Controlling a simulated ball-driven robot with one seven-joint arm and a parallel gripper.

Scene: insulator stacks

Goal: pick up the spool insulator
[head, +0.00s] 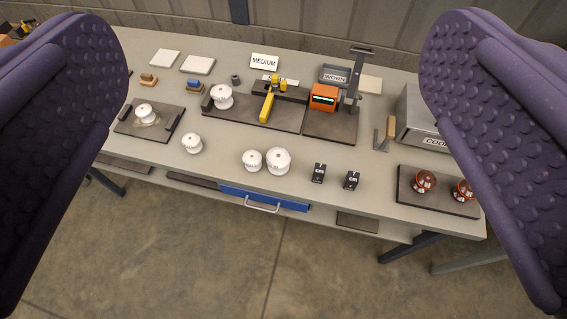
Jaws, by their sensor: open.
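My gripper (275,60) is open and empty, its two purple padded fingers wide apart at the left and right of the view, above and in front of the bench. Several white spool-shaped insulators stand on the bench. One white insulator (191,143) stands alone at left of centre. A smaller white insulator (252,160) and a larger white insulator (278,161) stand side by side near the front edge. Another white insulator (222,96) is on the dark fixture board, and one (145,113) sits on the left dark mat. I cannot tell which one the task names.
The grey bench (330,205) has a blue drawer (265,199) below. Two brown insulators (425,181) sit on a dark mat at right, near a grey box (416,115). An orange device (323,97) and a tall stand (353,85) rise behind. Two black blocks (318,173) stand right of centre.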

